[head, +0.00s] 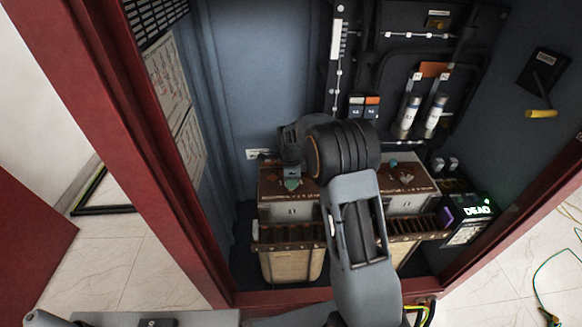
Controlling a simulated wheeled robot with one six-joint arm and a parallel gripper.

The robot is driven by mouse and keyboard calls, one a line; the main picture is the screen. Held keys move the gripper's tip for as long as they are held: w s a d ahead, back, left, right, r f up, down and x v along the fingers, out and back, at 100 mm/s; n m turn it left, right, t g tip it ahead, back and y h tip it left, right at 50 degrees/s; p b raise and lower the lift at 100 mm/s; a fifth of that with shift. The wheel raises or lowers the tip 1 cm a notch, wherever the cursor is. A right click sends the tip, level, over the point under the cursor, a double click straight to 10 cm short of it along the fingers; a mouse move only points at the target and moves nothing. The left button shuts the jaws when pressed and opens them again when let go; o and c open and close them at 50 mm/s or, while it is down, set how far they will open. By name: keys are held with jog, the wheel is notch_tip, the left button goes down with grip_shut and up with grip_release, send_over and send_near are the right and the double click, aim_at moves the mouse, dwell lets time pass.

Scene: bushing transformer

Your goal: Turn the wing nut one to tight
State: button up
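A brown-topped transformer unit (415,183) stands low inside the open red cabinet. A small teal piece, which looks like a wing nut (292,184), shows on the left part of its top. A similar small teal piece (393,163) shows on the right part. Neither carries a readable number, so I cannot tell which is one. My gripper (292,171) hangs at the end of my arm, directly above or at the left teal piece. Its fingers are too small and too dark to read, and contact is unclear. My arm hides the middle of the unit.
The red cabinet frame (118,130) borders the opening at left. Two white cylindrical fuses (436,115) stand on the back panel. A black box with a green "DEAD" display (478,211) sits at right. A yellow handle (540,114) sticks out from the right wall.

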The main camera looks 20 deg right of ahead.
notch_tip(320, 180, up, 12)
jog(key=shift+r+b, duration=0.25)
jog(key=shift+b, duration=0.05)
dwell(0.6)
jog(key=s+r+n+t, duration=0.2)
jog(key=s+n+t, duration=0.1)
jog(key=s+n, duration=1.7)
jog(key=shift+s+a+r+t, duration=0.15)
jog(key=shift+s+r+t, duration=0.25)
jog(key=shift+s, duration=2.5)
jog(key=shift+s+n, duration=0.1)
jog(key=shift+n, duration=0.2)
